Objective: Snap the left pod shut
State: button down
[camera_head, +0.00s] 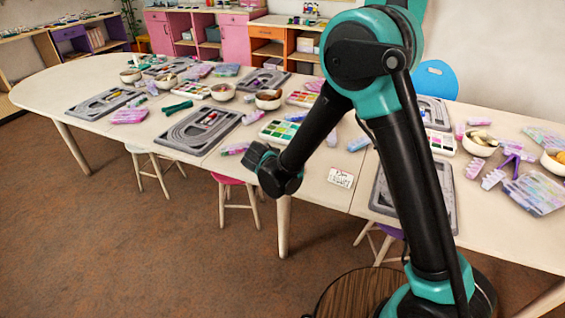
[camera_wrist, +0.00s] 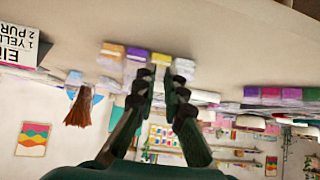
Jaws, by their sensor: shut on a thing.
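In the wrist view, a row of small pale pod compartments shows just past my fingertips, with orange, purple and yellow colours. The yellow part of this left pod (camera_wrist: 161,60) lies between the tips. My gripper (camera_wrist: 160,82) is shut on it, with a narrow gap between the dark fingers; the exact contact is dark and blurred. In the head view my gripper (camera_head: 262,160) is at the table's front edge, left of my arm. The pod there is hidden behind my gripper, so I cannot tell how far its lid is closed.
A printed card (camera_head: 340,178) lies right of my gripper. A grey bead board (camera_head: 195,130) lies to its left, with a pinkish pod (camera_head: 235,149) between. A colour tray (camera_head: 280,131) and bowl (camera_head: 268,100) stand behind. A pink stool (camera_head: 228,181) is below.

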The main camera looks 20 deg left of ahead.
jog(key=shift+s+f+t, duration=0.1)
jog(key=shift+f+t, duration=0.15)
jog(key=shift+t, duration=0.15)
jog(key=c, duration=1.6)
grip_release()
jog(key=shift+v, duration=3.95)
